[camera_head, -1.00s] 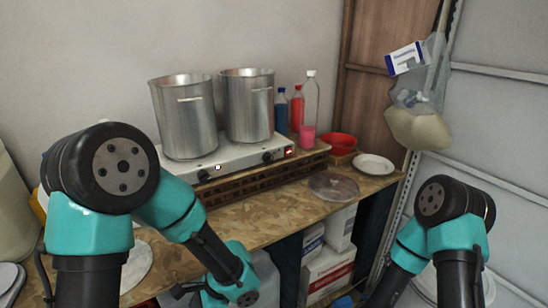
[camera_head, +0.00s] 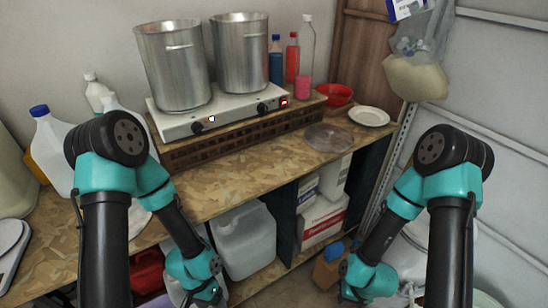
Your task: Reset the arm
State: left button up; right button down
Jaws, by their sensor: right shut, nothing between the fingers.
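My two teal and black arms come in from the bottom left and bottom right. My right arm bends down to its wrist, and my right gripper (camera_head: 350,293) shows only in small part at the bottom edge, over the floor side of the bench. It is shut with nothing seen in it. My left arm bends down in front of the bench's lower shelf. Its wrist shows low in the picture, and its fingers cannot be made out. Both arms are apart from the things on the bench top.
Two steel pots (camera_head: 173,70) (camera_head: 240,55) stand on a white hot plate (camera_head: 220,112) on the wooden bench (camera_head: 235,175). Bottles, a red bowl (camera_head: 336,94) and a white plate (camera_head: 369,116) stand to the right. White jugs (camera_head: 243,240) stand below and at left.

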pick_arm(q)
jog(key=w+a+f+n+t, duration=0.1)
jog(key=n, duration=0.1)
jog(key=w+a+f+n+t, duration=0.1)
jog(key=n, duration=0.1)
jog(key=w+a+f+n+t, duration=0.1)
jog(key=a+t, duration=0.1)
jog(key=shift+f+n, duration=0.15)
jog(key=shift+n, duration=0.25)
dwell(1.8)
